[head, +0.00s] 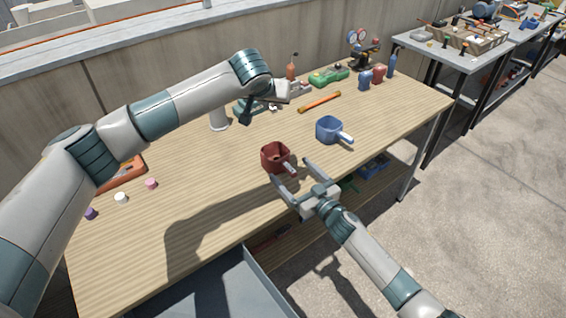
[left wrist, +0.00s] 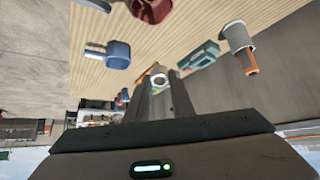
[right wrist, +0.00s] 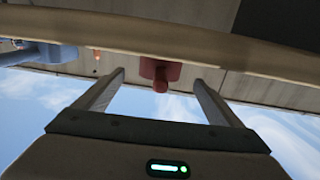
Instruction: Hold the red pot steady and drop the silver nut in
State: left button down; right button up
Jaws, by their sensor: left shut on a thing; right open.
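The red pot (head: 268,162) stands upright on the wooden table near its front edge, its handle (head: 291,170) pointing toward my right gripper. My right gripper (head: 290,170) is open, with a finger on either side of the handle and apart from it. In the right wrist view the red handle (right wrist: 160,85) shows between the spread fingers. My left gripper (left wrist: 160,84) is shut on the silver nut (left wrist: 158,77), held at its fingertips. In the head view it is above the table, behind the red pot; the nut is small there.
A blue pot (head: 328,133) stands right of the red pot. Behind are an orange-and-black bar (head: 320,102), a green case (head: 328,77), a white cylinder (head: 218,119) and several bottles. Small coloured pieces lie at left. An open grey drawer (head: 215,290) is below the front edge.

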aim_at(283, 162)
jog(key=shift+x, duration=3.05)
jog(key=c, duration=1.2)
